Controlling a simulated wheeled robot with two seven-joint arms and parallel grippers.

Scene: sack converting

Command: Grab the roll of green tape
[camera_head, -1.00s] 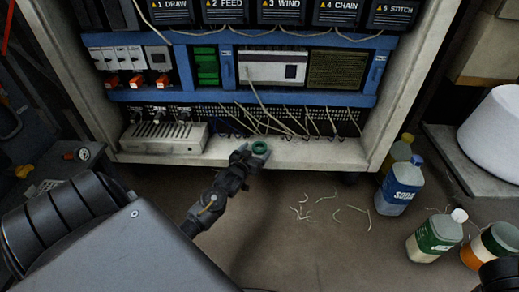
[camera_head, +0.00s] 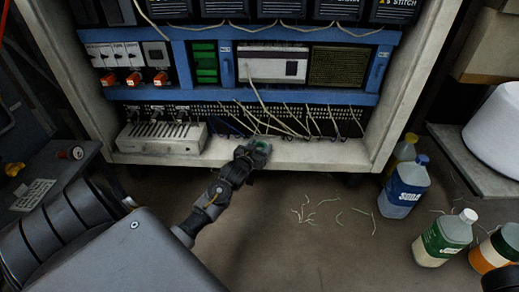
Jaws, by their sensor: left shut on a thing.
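The roll of green tape (camera_head: 261,146) is small and lies at the front of the white bottom shelf of the cabinet, near its middle. My left gripper (camera_head: 257,147) reaches in from the lower left and is shut on the roll. Its fingers cover part of the roll, so only a bit of green shows. I cannot tell whether the roll still touches the shelf. My right gripper is not in view.
The cabinet shelf (camera_head: 318,153) has a grey box (camera_head: 160,138) at left and hanging wires behind the roll. A blue-labelled bottle (camera_head: 404,188), a green-labelled bottle (camera_head: 445,238) and others stand on the floor at right. String scraps (camera_head: 303,211) lie on the floor.

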